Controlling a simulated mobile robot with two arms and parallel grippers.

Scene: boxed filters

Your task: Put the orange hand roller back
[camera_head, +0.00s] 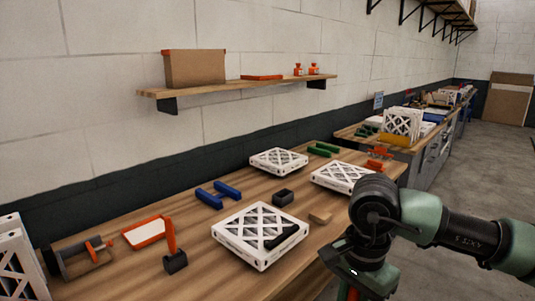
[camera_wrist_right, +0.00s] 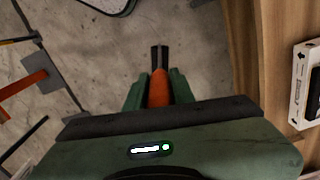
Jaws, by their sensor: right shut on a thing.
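My right gripper (camera_wrist_right: 158,90) is shut on an orange handle with a dark, narrow end, which looks like the hand roller (camera_wrist_right: 159,80). The roller's far end is small, and its roller part cannot be made out. In the head view a bit of orange (camera_head: 352,293) shows below my right wrist, and the fingers are hidden. The wrist view shows floor beneath the held tool, beside the table edge. A black open block (camera_head: 283,197) stands empty-looking mid-table. Another black block (camera_head: 175,262) has an upright orange handle (camera_head: 170,237) in it. My left gripper is out of view.
The wooden table (camera_head: 120,222) bears white lattice-faced filters (camera_head: 260,232), one with a black item on top.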

